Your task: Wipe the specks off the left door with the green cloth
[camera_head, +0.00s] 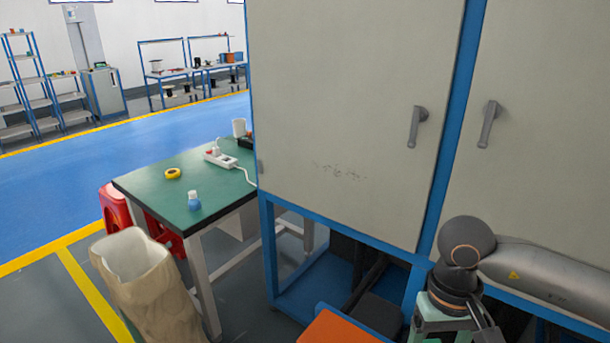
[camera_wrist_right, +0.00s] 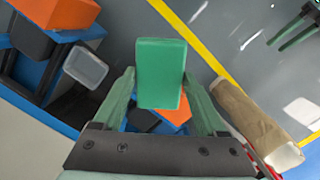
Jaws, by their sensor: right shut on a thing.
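The left door (camera_head: 345,95) is a closed pale grey cabinet door in a blue frame. Small dark specks (camera_head: 340,172) lie in a short row low on its face. The green cloth (camera_wrist_right: 160,60) looks like a folded rectangular pad in the right wrist view. My right gripper (camera_wrist_right: 160,84) is shut on it, with a finger on either side. In the head view my right arm comes in from the right, and its end is at the bottom, below and to the right of the specks, apart from the door. The cloth cannot be made out there.
The left door's handle (camera_head: 416,128) sticks out near its right edge. The right door (camera_head: 550,130) has its own handle (camera_head: 489,124). A green-topped table (camera_head: 150,192) and a beige sack-like bin (camera_head: 150,285) stand left of the cabinet. An orange object (camera_head: 340,328) is below.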

